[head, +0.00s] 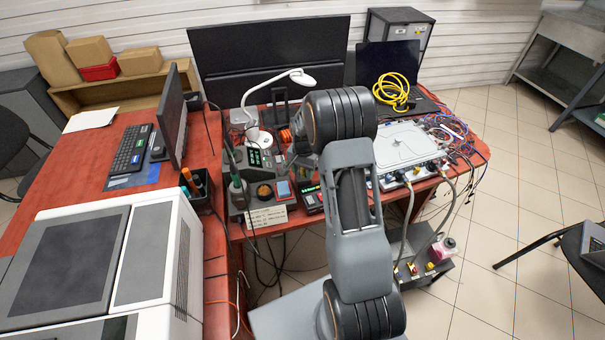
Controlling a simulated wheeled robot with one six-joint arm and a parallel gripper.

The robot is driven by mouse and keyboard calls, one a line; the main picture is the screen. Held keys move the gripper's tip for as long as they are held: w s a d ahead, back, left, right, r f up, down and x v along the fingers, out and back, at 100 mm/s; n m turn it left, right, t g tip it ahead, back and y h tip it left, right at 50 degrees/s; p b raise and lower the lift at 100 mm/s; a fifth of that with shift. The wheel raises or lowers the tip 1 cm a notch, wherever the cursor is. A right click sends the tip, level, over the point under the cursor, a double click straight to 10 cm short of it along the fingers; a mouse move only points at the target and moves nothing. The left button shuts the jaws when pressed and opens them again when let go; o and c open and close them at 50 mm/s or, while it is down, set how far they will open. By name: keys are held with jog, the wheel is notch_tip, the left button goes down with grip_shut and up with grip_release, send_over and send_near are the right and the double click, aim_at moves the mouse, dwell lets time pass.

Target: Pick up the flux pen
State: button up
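I cannot make out the flux pen for certain; the small items on the red workbench (262,232) are too small to tell apart, and my arm covers part of the bench. Several upright handles, teal and orange, stand in a dark holder (204,204) at the bench's left side; I cannot tell whether one is a pen. My arm rises through the middle of the head view and bends over the bench.
A white desk lamp (252,137), a soldering station (256,160) and a grey-white device (402,146) crowd the bench. A yellow cable coil (391,89) lies on a laptop (420,104). Tangled wires (463,140) fill the right end. A large white machine (165,250) stands at front left.

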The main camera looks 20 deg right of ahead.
grip_shut()
jog(key=shift+r, duration=0.1)
